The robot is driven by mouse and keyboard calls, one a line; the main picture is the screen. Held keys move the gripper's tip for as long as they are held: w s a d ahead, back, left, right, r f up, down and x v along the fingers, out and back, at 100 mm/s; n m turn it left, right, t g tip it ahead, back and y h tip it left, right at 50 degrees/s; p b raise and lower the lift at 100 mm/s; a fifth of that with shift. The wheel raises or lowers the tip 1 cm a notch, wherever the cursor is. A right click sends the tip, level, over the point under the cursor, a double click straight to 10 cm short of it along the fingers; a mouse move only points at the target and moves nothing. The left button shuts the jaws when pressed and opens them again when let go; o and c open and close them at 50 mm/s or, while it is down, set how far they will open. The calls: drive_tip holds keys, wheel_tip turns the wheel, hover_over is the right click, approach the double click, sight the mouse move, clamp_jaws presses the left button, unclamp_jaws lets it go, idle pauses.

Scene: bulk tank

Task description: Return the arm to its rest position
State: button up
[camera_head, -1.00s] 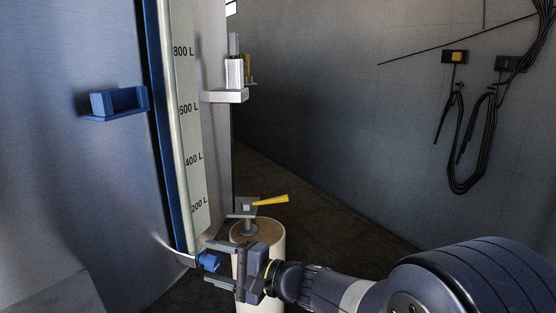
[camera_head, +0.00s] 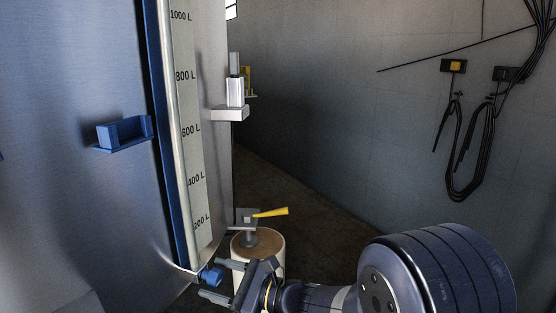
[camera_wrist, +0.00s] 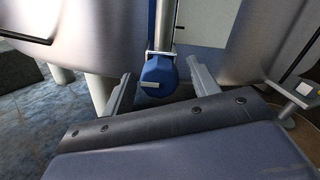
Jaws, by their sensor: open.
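My gripper (camera_head: 226,281) is low in the head view, in front of the foot of the tank's level gauge. Its two fingers are apart and hold nothing. A blue valve knob (camera_head: 211,274) at the bottom of the gauge lies just beyond the fingertips. In the wrist view the blue knob (camera_wrist: 158,75) shows between the two open fingers, ahead of them, with a pale mark on its face. My arm runs from the lower right of the head view to the gripper.
The steel tank (camera_head: 70,210) fills the left, with the level scale (camera_head: 190,120) and a blue bracket (camera_head: 124,132). A yellow-handled valve (camera_head: 268,213) stands above a cream cylinder (camera_head: 270,247) close beside my gripper. A small shelf (camera_head: 230,114) juts out higher up. Cables (camera_head: 465,150) hang on the right wall.

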drive_tip(key=m+p, duration=0.2)
drive_tip(key=shift+m, duration=0.3)
drive_tip(key=shift+s+d, duration=0.15)
drive_tip(key=shift+d, duration=0.35)
